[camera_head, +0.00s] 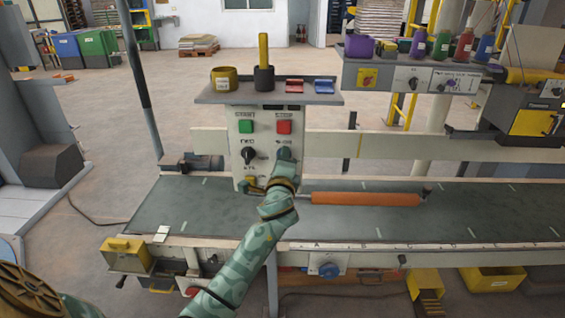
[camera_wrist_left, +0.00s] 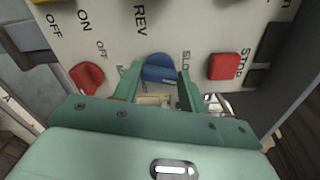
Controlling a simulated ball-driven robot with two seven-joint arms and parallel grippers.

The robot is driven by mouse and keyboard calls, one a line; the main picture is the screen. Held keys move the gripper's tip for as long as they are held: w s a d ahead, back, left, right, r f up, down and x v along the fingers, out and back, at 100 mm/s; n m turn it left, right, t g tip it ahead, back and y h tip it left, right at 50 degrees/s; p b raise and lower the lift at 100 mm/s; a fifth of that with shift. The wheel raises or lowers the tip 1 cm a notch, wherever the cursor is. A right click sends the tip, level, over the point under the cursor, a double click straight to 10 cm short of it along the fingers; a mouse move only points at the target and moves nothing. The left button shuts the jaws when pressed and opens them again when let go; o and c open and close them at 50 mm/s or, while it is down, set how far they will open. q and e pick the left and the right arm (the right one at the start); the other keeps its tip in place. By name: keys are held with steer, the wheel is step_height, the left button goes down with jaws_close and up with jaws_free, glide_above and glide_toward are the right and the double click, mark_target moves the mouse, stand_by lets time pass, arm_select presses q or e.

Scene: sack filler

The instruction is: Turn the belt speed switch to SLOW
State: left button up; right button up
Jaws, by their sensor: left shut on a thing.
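The control panel (camera_head: 236,140) stands upright behind the conveyor, with a green button (camera_head: 246,126), a red button (camera_head: 284,127) and a dark knob (camera_head: 250,156). My left gripper (camera_head: 284,162) is at the panel's right side, below the red button. In the left wrist view, its two green fingers (camera_wrist_left: 157,88) are shut on a blue switch knob (camera_wrist_left: 158,68), one finger on each side. A partly covered label starting "SLO" is printed just right of this knob. The fingers hide part of the lettering around it, and its exact pointer direction is unclear. My right gripper is out of view.
A shelf above the panel (camera_head: 215,97) holds a yellow cup (camera_head: 224,79), a dark cup with a yellow rod (camera_head: 264,77) and small red and blue items. The belt (camera_head: 200,205) runs below, with an orange roller (camera_head: 365,199). The wrist view shows a red knob (camera_wrist_left: 86,77) and red STOP button (camera_wrist_left: 223,66) nearby.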

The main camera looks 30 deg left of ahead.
arm_select(q)
steer(key=shift+f+n, duration=0.15)
steer(key=shift+n, duration=1.45)
steer(key=o, duration=1)
steer(key=p+v, duration=0.1)
steer(key=v, duration=0.6)
steer(key=shift+s+d, duration=0.1)
steer(key=shift+s, duration=0.15)
